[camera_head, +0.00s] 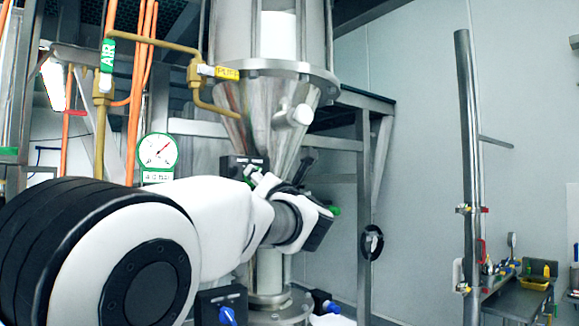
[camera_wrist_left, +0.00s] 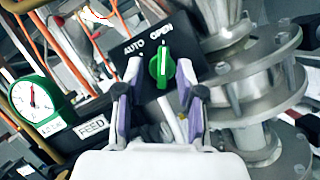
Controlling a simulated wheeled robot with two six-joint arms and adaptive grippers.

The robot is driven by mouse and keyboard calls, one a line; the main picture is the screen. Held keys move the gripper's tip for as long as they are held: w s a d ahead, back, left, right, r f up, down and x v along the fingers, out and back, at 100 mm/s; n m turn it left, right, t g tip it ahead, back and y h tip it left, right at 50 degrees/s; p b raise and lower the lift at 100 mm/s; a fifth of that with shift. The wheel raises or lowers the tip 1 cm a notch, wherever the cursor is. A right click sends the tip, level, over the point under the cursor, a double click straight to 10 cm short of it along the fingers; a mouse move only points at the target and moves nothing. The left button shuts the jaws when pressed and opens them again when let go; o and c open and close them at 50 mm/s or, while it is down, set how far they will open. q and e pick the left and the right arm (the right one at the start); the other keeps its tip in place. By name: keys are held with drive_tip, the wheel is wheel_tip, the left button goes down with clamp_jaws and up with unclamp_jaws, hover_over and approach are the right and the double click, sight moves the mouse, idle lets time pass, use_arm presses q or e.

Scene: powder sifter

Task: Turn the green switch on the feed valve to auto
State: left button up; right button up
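The green switch (camera_wrist_left: 162,66) sits on a black panel (camera_wrist_left: 182,32) marked AUTO and OPEN in the left wrist view. Its white mark points up, toward the word OPEN. A FEED label (camera_wrist_left: 92,127) is on the panel's lower left. My left gripper (camera_wrist_left: 158,78) is open, with one finger on each side of the switch. I cannot tell whether the fingers touch it. My right gripper is not in view.
The steel hopper (camera_head: 285,125) and its flanges (camera_wrist_left: 262,78) stand close to the gripper. A green-rimmed gauge (camera_head: 158,151) and orange hoses (camera_head: 138,75) are at the left. Blue-handled valves (camera_head: 227,314) sit below. There is free room right of the frame.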

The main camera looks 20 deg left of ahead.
use_arm(q)
drive_tip(key=shift+w+a, duration=0.5)
drive_tip(key=shift+a, duration=0.1)
clamp_jaws()
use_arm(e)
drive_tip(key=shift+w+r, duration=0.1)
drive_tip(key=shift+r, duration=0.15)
